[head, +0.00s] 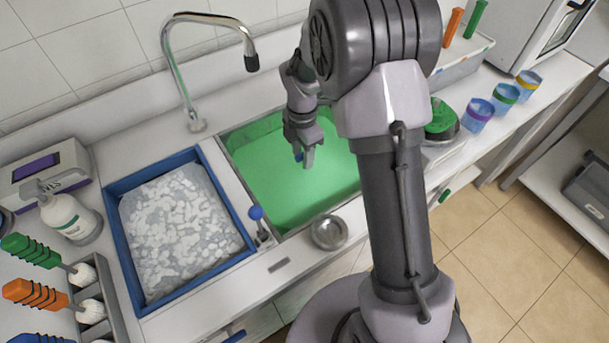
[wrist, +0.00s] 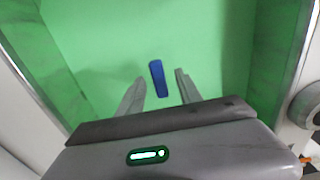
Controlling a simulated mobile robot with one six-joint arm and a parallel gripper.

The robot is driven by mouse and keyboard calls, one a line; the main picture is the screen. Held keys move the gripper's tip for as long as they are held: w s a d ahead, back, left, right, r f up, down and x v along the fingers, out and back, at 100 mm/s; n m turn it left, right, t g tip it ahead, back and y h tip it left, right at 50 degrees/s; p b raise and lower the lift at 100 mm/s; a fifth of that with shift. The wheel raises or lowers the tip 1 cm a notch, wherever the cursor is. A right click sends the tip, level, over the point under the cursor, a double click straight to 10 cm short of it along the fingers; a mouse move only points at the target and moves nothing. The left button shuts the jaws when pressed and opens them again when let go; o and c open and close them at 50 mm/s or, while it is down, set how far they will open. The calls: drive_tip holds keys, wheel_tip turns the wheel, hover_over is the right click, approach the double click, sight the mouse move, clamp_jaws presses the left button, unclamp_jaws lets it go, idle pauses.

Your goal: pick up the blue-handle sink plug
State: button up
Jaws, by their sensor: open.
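The blue-handle sink plug (wrist: 158,78) shows in the wrist view as an upright blue bar against the green of the sink (head: 262,172). Only its blue handle can be made out; its lower part is hidden. My gripper (wrist: 155,88) is open, with one finger on each side of the handle and a gap to both. In the head view my gripper (head: 304,158) points down over the middle of the green-filled sink, and a small patch of blue shows at its fingertips. I cannot tell how far the fingers are above the plug.
A curved metal faucet (head: 180,75) stands behind the sink. A blue-rimmed tray (head: 123,254) of white pieces lies to the left. A blue-knobbed lever (head: 257,214) and a small metal bowl (head: 330,231) are at the sink's front edge. Cups (head: 477,114) stand to the right.

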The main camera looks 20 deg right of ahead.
drive_tip(key=b, duration=0.3)
hover_over(304, 178)
drive_tip(key=f, duration=0.5)
drive_tip(key=shift+w+d+f, duration=0.1)
drive_tip(key=shift+w, duration=0.1)
drive_tip(key=shift+c, duration=0.6)
clamp_jaws()
drive_tip(key=shift+r, duration=0.2)
